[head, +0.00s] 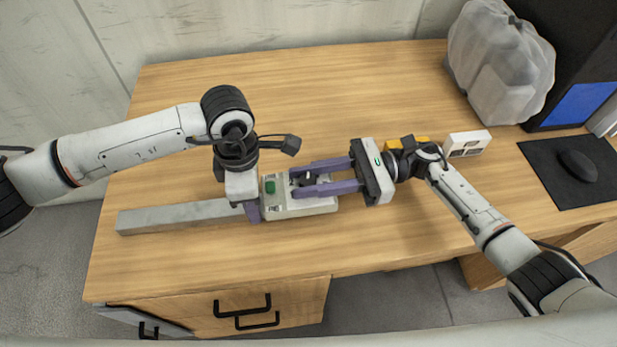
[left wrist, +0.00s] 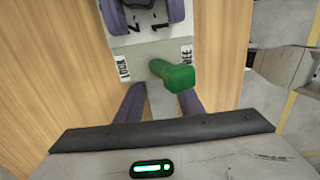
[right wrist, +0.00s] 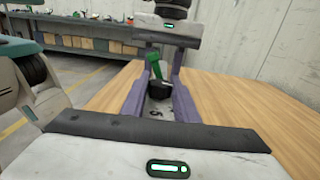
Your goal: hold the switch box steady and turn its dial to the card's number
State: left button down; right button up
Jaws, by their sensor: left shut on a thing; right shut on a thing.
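The pale switch box (head: 318,207) lies on the desk, with a green lever (head: 271,188) near its left end. In the left wrist view the lever (left wrist: 178,76) leans toward the right label; the labels look like LOCK and FREE. My left gripper (head: 250,208) is shut on the box's narrow left end. My right gripper (head: 306,181) reaches in from the right, shut on the dark dial. The dial (right wrist: 159,90) shows between its purple fingers in the right wrist view. The fingers partly hide the dial's numbers. I cannot make out a readable card number.
A long grey bar (head: 180,215) lies on the desk (head: 200,90) left of the box. A white block with dark marks (head: 467,143) and a yellow object (head: 393,143) are behind my right wrist. A translucent bag (head: 500,65) and a mouse pad (head: 560,185) are at right.

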aim_at(309, 179)
jog(key=shift+f+g, duration=0.1)
jog(key=shift+g, duration=0.2)
jog(key=o, duration=1.1)
jog(key=shift+c, duration=0.2)
notch_tip(309, 179, up, 10)
jog(key=shift+r, duration=0.1)
